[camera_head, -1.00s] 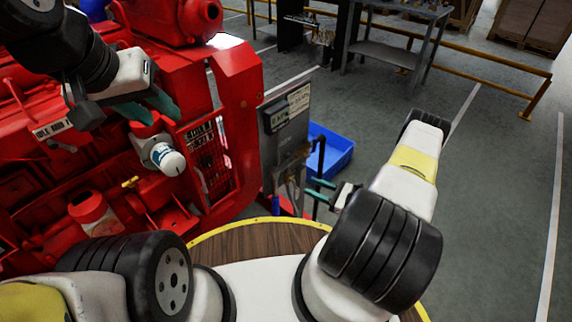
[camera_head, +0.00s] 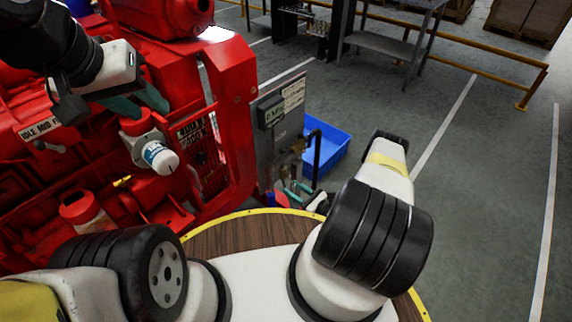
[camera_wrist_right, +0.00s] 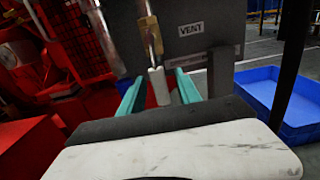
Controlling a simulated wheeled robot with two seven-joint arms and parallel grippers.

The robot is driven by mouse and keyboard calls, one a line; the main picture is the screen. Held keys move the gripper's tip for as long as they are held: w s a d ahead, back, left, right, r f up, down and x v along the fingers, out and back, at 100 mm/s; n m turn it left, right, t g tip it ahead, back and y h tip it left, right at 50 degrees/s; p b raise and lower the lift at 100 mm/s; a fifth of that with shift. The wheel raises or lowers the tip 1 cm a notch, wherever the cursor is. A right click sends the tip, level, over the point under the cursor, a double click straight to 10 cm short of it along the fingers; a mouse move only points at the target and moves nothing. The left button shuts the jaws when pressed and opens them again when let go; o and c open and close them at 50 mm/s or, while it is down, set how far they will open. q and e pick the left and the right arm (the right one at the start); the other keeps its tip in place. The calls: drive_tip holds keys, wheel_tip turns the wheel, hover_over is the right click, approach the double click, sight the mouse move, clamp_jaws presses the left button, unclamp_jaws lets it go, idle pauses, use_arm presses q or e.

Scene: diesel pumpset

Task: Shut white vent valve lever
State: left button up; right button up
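The white vent valve lever (camera_wrist_right: 159,87) hangs straight down from a brass valve (camera_wrist_right: 149,34) on a grey panel (camera_wrist_right: 196,64), beside the "VENT" label (camera_wrist_right: 191,29). In the right wrist view my right gripper (camera_wrist_right: 159,78) is open, with one teal finger on each side of the lever. A gap shows on both sides. In the head view the right gripper (camera_head: 298,190) is low by the panel, and the lever is hard to make out. My left gripper (camera_head: 138,102) is open above a white-capped red fitting (camera_head: 158,156) on the engine.
The red engine (camera_head: 235,100) fills the left side. A blue bin (camera_head: 328,150) stands on the floor right of the panel. A dark vertical pipe (camera_head: 317,158) rises close to the right gripper. A yellow rail (camera_head: 450,45) and open floor lie beyond.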

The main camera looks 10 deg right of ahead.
drive_tip(key=shift+w, duration=0.1)
clamp_jaws()
idle(1.4)
